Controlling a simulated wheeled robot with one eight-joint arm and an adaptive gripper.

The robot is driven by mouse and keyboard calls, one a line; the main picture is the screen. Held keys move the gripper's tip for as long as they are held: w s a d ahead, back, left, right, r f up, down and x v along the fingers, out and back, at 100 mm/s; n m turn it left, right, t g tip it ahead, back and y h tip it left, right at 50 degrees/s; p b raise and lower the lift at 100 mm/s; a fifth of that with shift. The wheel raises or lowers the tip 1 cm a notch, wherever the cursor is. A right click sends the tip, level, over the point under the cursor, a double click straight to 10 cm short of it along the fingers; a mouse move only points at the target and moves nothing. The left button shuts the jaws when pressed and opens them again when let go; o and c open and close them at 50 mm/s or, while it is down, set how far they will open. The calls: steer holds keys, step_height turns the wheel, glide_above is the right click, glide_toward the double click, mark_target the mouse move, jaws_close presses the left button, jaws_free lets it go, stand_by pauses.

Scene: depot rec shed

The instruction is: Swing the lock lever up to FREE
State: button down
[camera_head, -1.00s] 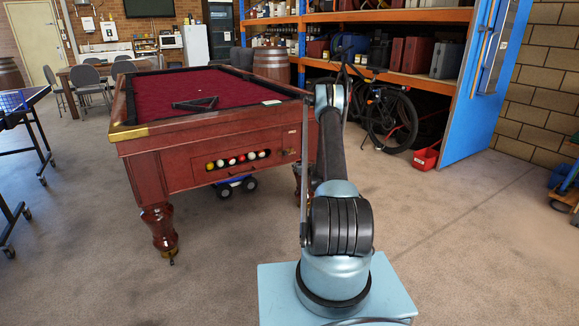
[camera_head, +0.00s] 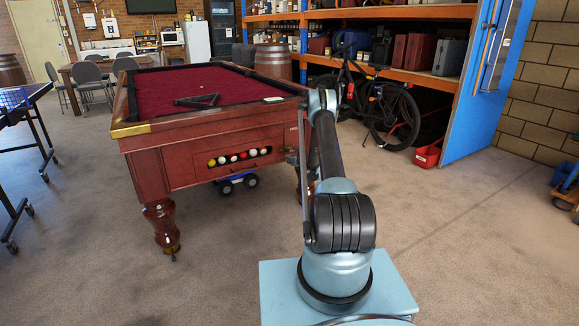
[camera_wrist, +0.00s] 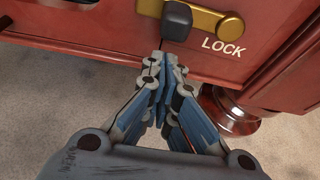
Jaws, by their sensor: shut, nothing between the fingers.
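The lock lever (camera_wrist: 205,18) shows at the top of the wrist view as a brass bar on the red-brown wooden front of the pool table. A dark grip (camera_wrist: 177,20) stands out from it. The word LOCK (camera_wrist: 223,47) is printed in white just below the bar's right part; no FREE label is in view. My gripper (camera_wrist: 170,62) is shut and empty, its fingertips just below the dark grip in the picture. I cannot tell whether they touch it. In the head view my arm hides or crowds the lever area.
The pool table (camera_head: 185,145) has a ball window with coloured balls (camera_head: 237,157) and carved legs; one leg (camera_wrist: 228,110) is close right of my gripper. A bicycle (camera_head: 385,110) and a blue door (camera_head: 480,100) are beyond.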

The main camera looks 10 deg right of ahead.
mark_target(286, 149)
steer(key=shift+r, duration=0.55)
steer(key=shift+a+r+m, duration=0.15)
steer(key=shift+r+m, duration=0.2)
steer(key=shift+m, duration=0.15)
step_height(286, 149, up, 4)
steer(key=shift+s+a+f+m+g+y, duration=0.1)
steer(key=shift+m+g+y, duration=0.05)
steer(key=shift+m+y, duration=0.4)
steer(key=shift+s+a+r+m+g+y, duration=0.15)
steer(key=shift+m+y, duration=0.2)
steer(key=shift+m, duration=0.3)
steer(key=shift+w+d+r+m+y, duration=0.2)
steer(key=shift+r+m+y, duration=0.1)
steer(key=shift+r+m, duration=0.15)
steer(key=shift+w+d+r, duration=0.25)
steer(key=shift+d+r, duration=0.3)
steer(key=shift+r, duration=0.1)
steer(key=shift+w+d+r, duration=0.2)
steer(key=shift+d+r, duration=0.4)
steer(key=shift+r, duration=0.05)
steer(key=shift+w+d+r, duration=0.25)
steer(key=shift+d+r, duration=0.3)
steer(key=shift+r, duration=0.1)
steer(key=shift+d, duration=0.1)
